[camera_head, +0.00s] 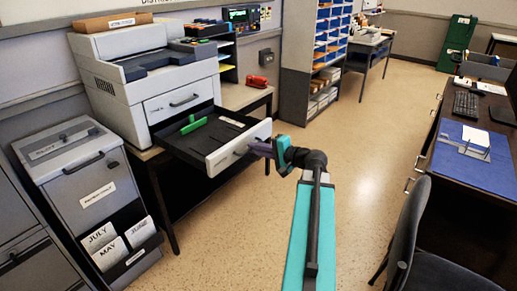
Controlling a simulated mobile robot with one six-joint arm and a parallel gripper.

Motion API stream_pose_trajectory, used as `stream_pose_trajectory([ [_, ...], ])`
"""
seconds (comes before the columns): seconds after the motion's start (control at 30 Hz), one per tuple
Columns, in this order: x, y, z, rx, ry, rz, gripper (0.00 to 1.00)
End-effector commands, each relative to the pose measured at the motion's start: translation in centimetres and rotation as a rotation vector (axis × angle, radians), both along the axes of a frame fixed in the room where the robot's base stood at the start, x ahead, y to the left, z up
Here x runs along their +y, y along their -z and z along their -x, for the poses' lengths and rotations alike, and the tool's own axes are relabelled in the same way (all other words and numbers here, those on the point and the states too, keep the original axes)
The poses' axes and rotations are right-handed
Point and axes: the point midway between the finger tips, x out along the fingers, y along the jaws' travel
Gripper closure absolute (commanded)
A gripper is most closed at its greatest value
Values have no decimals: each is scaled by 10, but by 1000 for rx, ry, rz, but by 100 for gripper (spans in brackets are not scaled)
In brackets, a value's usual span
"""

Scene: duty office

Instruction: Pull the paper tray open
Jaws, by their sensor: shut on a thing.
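The printer (150,75) is a large white and grey machine on a dark table at the left. Its lower paper tray (213,163) is pulled well out toward the right, with a white front and a dark inside. A green piece (194,125) lies in the tray. My gripper (252,148) is at the tray's front panel, shut on the tray's handle. The fingertips and the handle are small and partly hidden by the gripper itself. My teal arm reaches up from the bottom of the picture.
A grey cabinet (75,165) with month cards stands at the left, beside the printer table. A dark chair (425,250) and a desk (480,160) are at the right. A blue pigeonhole shelf (325,45) stands behind. The speckled floor (355,130) between is clear.

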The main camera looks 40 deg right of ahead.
Motion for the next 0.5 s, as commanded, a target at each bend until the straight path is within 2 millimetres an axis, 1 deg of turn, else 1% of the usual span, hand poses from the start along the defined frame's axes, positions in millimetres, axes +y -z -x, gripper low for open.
stream_pose_trajectory([
  [0.03, -4, -2, 0, -4, 12, 2, 100],
  [0.27, -4, -2, 0, -4, 13, 2, 100],
  [0.3, -4, -2, 1, -4, 13, 1, 84],
  [0.37, -5, -2, 1, -4, 12, 1, 74],
  [0.4, -5, -2, 1, -3, 12, 1, 72],
  [0.5, -4, -1, 2, -3, 11, 1, 72],
])
